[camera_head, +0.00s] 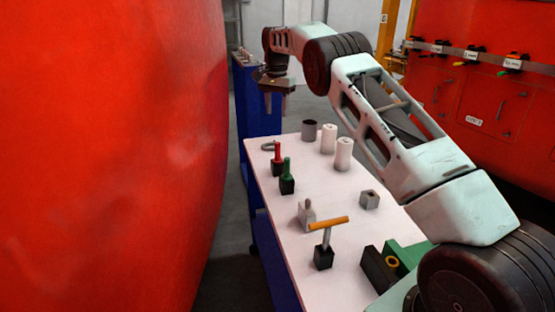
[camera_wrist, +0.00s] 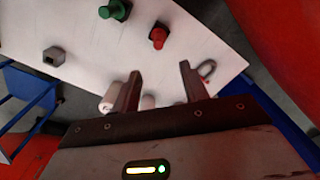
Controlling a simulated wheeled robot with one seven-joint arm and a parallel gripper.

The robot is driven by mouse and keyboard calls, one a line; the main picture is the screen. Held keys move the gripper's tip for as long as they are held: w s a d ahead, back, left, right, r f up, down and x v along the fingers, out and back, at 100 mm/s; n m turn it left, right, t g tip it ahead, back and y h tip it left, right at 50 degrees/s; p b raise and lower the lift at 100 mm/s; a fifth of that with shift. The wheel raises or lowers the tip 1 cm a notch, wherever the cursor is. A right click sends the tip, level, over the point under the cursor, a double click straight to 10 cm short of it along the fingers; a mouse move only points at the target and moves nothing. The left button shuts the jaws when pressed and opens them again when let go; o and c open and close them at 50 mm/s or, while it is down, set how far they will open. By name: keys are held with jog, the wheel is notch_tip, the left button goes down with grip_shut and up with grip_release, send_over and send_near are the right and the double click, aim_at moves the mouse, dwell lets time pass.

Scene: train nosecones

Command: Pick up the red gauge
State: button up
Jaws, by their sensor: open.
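The red gauge (camera_head: 276,157) stands upright on a dark block near the far left part of the white table. It also shows in the wrist view (camera_wrist: 158,36), seen from above, beyond my fingertips and roughly between their lines. My gripper (camera_head: 274,106) hangs above the far end of the table, fingers pointing down.
The white table (camera_head: 270,205) also holds a shackle-like ring (camera_head: 268,146), a dark cup (camera_head: 309,130), two white cylinders (camera_head: 343,154), a grey block (camera_head: 369,200) and an orange T-handle tool (camera_head: 328,224). A large red curved body (camera_head: 110,150) fills the left side.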

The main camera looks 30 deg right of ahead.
send_over(278, 160)
jog(key=w, duration=0.1)
notch_tip(278, 160, down, 11)
jog(key=shift+w+d+f, duration=0.1)
jog(key=shift+d+f, duration=0.05)
jog(key=shift+f+p, duration=0.95)
jog(key=shift+f, duration=1.75)
grip_shut()
